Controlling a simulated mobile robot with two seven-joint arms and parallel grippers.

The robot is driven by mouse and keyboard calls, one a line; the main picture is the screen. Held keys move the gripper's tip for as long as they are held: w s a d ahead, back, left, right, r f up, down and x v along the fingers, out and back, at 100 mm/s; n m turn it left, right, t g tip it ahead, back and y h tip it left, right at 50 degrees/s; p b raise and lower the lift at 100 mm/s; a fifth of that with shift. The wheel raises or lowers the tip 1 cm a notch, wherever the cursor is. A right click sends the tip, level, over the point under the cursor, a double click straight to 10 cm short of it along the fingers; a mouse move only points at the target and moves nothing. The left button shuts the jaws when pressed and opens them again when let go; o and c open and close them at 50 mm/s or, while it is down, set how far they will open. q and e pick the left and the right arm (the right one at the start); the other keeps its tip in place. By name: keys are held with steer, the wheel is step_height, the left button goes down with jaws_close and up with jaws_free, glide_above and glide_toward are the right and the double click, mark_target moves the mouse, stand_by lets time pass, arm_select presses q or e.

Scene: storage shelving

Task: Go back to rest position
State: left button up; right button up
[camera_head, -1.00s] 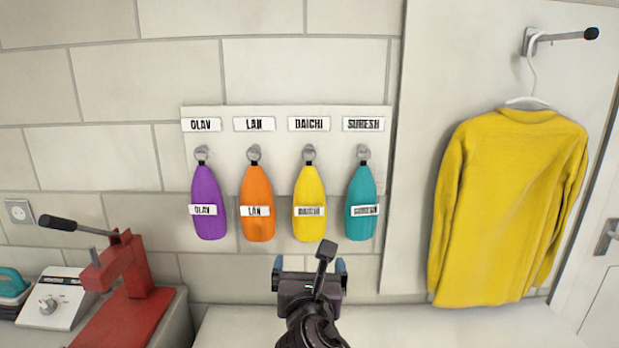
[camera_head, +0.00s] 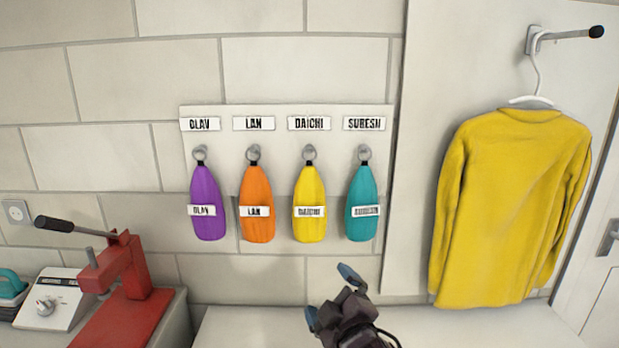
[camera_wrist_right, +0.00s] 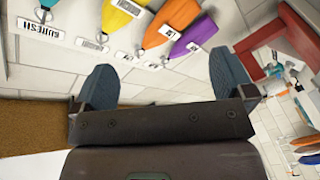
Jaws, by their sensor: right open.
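My right gripper (camera_head: 330,293) is at the bottom middle of the head view, below the row of key fobs and apart from them. It is turned at an angle, open and empty. In the right wrist view its two blue-grey fingers (camera_wrist_right: 165,85) stand wide apart with nothing between them. Four colours of fob hang from hooks on a white board (camera_head: 280,181): purple (camera_head: 208,190), orange (camera_head: 257,190), yellow (camera_head: 309,188) and teal (camera_head: 361,189). My left gripper does not show in either view.
A yellow shirt (camera_head: 505,210) hangs on the right. A red lever press (camera_head: 125,275) and a white device with a knob (camera_head: 50,298) stand at the lower left. A pale surface (camera_head: 255,325) below the board is clear. A door handle (camera_head: 608,236) shows at far right.

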steer(key=s+d+f+m+g+h, duration=0.1)
steer(key=s+d+f+m+h, duration=0.1)
steer(key=s+d+f+m, duration=0.35)
steer(key=s+d+f+m+h, duration=0.1)
steer(key=s+d+f+m, duration=0.2)
steer(key=d+f+m, duration=0.5)
steer(key=s+d+f+g+h, duration=0.1)
steer(key=s+d+f+g, duration=0.1)
steer(key=s+d+f, duration=0.3)
steer(key=s+d+f+g+h, duration=0.2)
steer(key=s+d+f, duration=0.3)
steer(key=s+f, duration=0.5)
steer(key=shift+s+d, duration=0.15)
steer(key=shift+s, duration=0.5)
